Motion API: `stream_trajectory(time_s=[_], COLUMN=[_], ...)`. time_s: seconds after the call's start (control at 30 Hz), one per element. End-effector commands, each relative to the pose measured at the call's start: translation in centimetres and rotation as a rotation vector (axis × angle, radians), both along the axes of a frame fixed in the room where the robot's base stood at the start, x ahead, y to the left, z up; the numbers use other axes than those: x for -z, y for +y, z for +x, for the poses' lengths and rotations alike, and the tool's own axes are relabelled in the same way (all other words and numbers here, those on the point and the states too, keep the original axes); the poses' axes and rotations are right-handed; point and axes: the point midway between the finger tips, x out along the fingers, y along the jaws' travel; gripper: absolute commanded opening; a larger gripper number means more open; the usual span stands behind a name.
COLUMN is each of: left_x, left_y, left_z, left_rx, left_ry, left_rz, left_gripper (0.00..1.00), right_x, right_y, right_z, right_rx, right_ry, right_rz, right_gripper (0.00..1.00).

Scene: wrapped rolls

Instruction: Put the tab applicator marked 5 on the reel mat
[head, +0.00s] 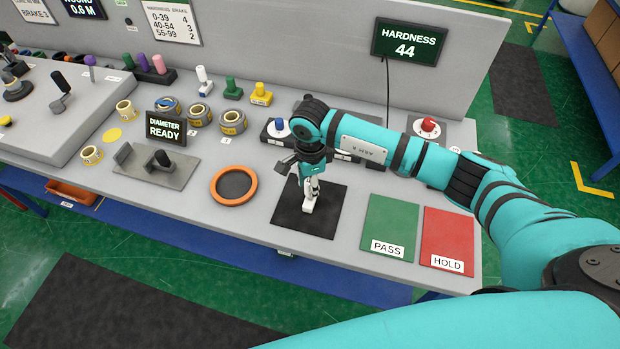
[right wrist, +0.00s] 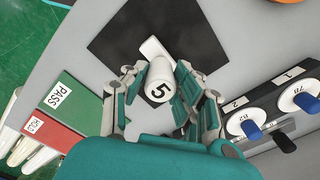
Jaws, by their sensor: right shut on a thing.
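The white tab applicator marked 5 (right wrist: 159,84) is between the fingers of my right gripper (right wrist: 163,100), which is shut on it. In the head view the applicator (head: 309,203) hangs under my right gripper (head: 312,178) over the black square mat (head: 286,217). The mat also shows in the right wrist view (right wrist: 112,45), behind the applicator's white foot. I cannot tell whether the foot touches the mat. My left gripper is not in view.
Left of the mat lies an orange-rimmed dark disc (head: 214,197). Green PASS (head: 391,222) and red HOLD (head: 447,235) pads lie to the right. A dark dial box (right wrist: 262,112) stands behind the mat. White, green and yellow applicators (head: 232,88) stand farther back.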

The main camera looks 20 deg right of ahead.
Motion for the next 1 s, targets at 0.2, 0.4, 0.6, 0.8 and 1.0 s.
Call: stream_trajectory(time_s=[0.2, 0.4, 0.6, 0.8, 1.0], left_x=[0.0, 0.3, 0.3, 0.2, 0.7], left_y=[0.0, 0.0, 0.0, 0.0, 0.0], left_z=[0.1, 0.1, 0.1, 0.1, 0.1], left_rx=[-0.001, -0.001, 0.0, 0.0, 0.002], left_ry=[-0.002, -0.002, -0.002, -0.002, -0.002], left_rz=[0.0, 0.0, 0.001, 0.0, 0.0], left_gripper=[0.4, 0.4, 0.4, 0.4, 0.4], right_x=[0.1, 0.4, 0.4, 0.3, -1.0], right_y=[0.0, 0.0, 0.0, 0.0, 0.0], right_z=[0.1, 0.1, 0.1, 0.1, 0.2], right_rx=[-0.001, -0.001, -0.001, -0.001, -0.002], right_ry=[-0.003, -0.002, -0.002, -0.002, -0.006], right_rz=[0.0, 0.0, 0.0, 0.0, 0.001], right_gripper=[0.0, 0.32, 0.51, 0.51, 0.51])
